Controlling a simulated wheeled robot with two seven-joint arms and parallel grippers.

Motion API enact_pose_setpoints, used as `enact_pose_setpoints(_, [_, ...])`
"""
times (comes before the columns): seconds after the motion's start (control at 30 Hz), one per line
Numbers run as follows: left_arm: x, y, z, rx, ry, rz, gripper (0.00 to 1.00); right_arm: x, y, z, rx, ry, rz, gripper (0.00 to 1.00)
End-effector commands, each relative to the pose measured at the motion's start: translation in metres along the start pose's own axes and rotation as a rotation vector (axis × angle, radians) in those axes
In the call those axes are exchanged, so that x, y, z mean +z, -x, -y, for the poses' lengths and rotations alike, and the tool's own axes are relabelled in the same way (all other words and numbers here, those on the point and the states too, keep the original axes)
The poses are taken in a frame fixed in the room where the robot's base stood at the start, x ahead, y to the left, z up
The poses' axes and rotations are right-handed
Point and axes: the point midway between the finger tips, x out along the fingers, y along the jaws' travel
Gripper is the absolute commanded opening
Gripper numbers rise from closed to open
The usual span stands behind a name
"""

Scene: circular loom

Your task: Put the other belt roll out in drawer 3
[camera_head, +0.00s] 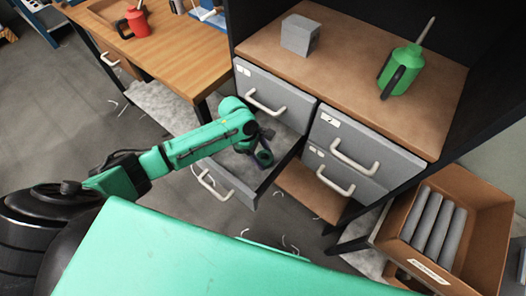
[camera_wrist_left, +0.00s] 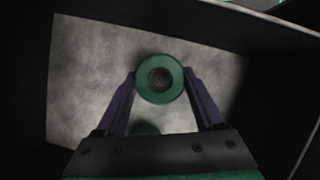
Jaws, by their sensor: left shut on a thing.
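A green belt roll (camera_wrist_left: 142,92) with a dark hole in its middle sits between the fingers of my left gripper (camera_wrist_left: 160,88) in the left wrist view. The gripper is shut on it. In the head view my left gripper (camera_head: 259,150) reaches down into an open grey drawer (camera_head: 244,186), with the belt roll (camera_head: 265,157) at its tips. Part of a second green round thing (camera_wrist_left: 146,129) shows below the held roll in the wrist view, mostly hidden by the gripper. The drawer number cannot be read. My right gripper is not in view.
Closed grey drawers (camera_head: 357,148) flank the open one. A grey block (camera_head: 300,35) and a green oil can (camera_head: 402,70) stand on the cabinet top. A box of grey rolls (camera_head: 473,196) is at the right. A red can (camera_head: 137,22) stands on the wooden desk (camera_head: 175,50).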

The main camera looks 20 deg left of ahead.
Motion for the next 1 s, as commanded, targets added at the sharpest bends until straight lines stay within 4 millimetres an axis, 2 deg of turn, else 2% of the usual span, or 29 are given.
enact_pose_setpoints(0.13, [-0.004,-0.011,0.000,-0.001,0.001,0.000,0.13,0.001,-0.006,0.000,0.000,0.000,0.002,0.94])
enact_pose_setpoints(0.8, [-0.007,-0.018,0.000,-0.001,0.001,0.000,0.13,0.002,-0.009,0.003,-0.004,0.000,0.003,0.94])
enact_pose_setpoints(0.83, [-0.007,-0.018,0.000,-0.001,0.001,0.000,0.74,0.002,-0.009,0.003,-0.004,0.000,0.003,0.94])
enact_pose_setpoints(0.9, [-0.007,-0.017,0.000,-0.001,0.001,0.000,1.00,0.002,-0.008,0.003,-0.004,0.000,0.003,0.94])
enact_pose_setpoints(1.0, [-0.007,-0.017,0.000,-0.001,0.001,0.000,1.00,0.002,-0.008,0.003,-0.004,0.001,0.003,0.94])
